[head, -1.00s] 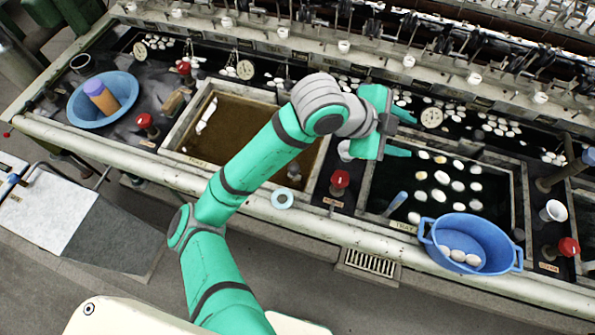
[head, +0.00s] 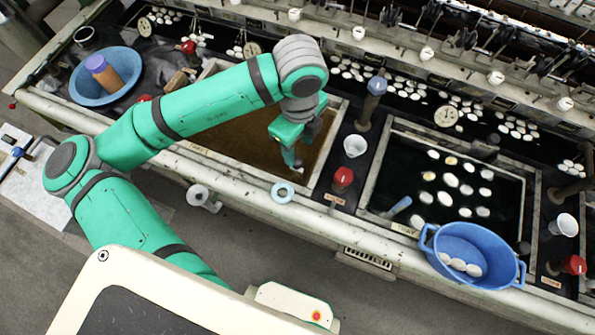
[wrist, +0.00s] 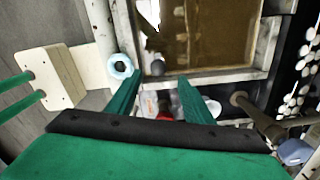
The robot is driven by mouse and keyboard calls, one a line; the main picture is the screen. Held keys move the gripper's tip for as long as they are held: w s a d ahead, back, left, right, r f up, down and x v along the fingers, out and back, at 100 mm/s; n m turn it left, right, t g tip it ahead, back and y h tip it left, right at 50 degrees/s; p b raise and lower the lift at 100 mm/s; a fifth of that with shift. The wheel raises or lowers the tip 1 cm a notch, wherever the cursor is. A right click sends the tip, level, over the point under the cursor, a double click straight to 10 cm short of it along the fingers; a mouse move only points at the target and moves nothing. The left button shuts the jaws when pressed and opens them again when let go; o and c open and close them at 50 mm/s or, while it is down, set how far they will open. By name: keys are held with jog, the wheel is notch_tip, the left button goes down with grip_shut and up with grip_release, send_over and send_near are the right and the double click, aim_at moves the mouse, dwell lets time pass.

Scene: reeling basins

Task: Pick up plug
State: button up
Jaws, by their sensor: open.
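A small dark round plug (wrist: 158,68) sits at the near edge of the brown-water basin (wrist: 215,72), as the wrist view shows. In the head view a small pale-grey part of the plug (head: 297,168) shows at the basin's front right corner, mostly hidden by my gripper (head: 296,150). My gripper points down over that corner. In the wrist view my gripper (wrist: 160,76) has its two green fingers apart, with the plug beyond and between their tips. Nothing is held. The gap between fingertips and plug is hard to judge.
A pale blue ring (head: 283,192) lies on the front rail, close to my gripper. A red knob (head: 343,177) and a white cup (head: 355,146) stand right of the basin. A blue tub (head: 480,248) holds white cocoons. Another blue bowl (head: 133,82) stands at the left.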

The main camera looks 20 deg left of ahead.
aim_at(297, 160)
notch_tip(297, 160, down, 2)
jog(key=shift+w+f, duration=0.1)
jog(key=f, duration=0.4)
jog(key=shift+s+a, duration=0.2)
jog(key=shift+s, duration=0.1)
jog(key=shift+w+d+f, duration=0.1)
jog(key=shift+f, duration=0.3)
jog(key=c, duration=1)
